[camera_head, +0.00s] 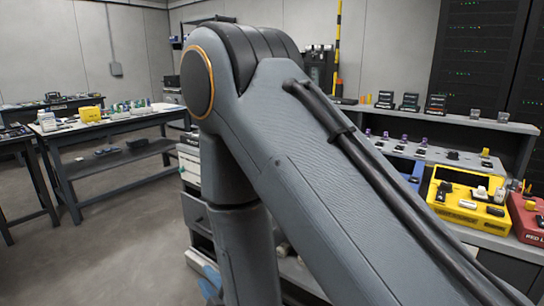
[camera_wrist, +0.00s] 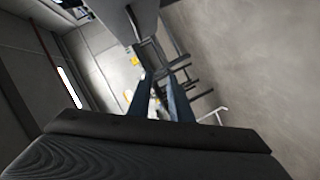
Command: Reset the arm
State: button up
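My arm (camera_head: 290,160) fills the middle of the head view, bent at a high elbow joint with an orange ring. One link slopes down to the lower right and another hangs down to the bottom edge. In the wrist view, the two blue-grey fingers of my gripper (camera_wrist: 158,82) stand apart, with only background seen between them. Nothing shows held. A small light-blue shape (camera_head: 210,284) shows beside the hanging link at the bottom of the head view; I cannot tell what it is.
A yellow case (camera_head: 466,203) and a red case (camera_head: 527,222) sit on the bench at right, below a shelf with small devices. Dark racks (camera_head: 480,60) stand behind. A workbench (camera_head: 110,130) with a yellow box (camera_head: 86,113) stands at left. The floor between is clear.

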jog(key=w+d+r+m+g+h+p, duration=0.1)
jog(key=d+r+m+g+h+p, duration=0.15)
jog(key=d+m, duration=0.45)
jog(key=w+d+r+m+g+h+p, duration=0.1)
jog(key=d+r+m+g+h+p, duration=0.2)
jog(key=d, duration=0.8)
jog(key=s+d+r+m+g+h+p, duration=0.1)
jog(key=s+d+r+m+g+p, duration=0.1)
jog(key=s+d, duration=0.6)
jog(key=s+d+r+m+g+h+p, duration=0.2)
jog(key=s+d+r+m+g, duration=0.3)
jog(key=s+d+r, duration=0.3)
jog(key=shift+s+d+r+m+p, duration=0.35)
jog(key=shift+s+r+m+p, duration=0.15)
jog(key=shift+s+m, duration=0.3)
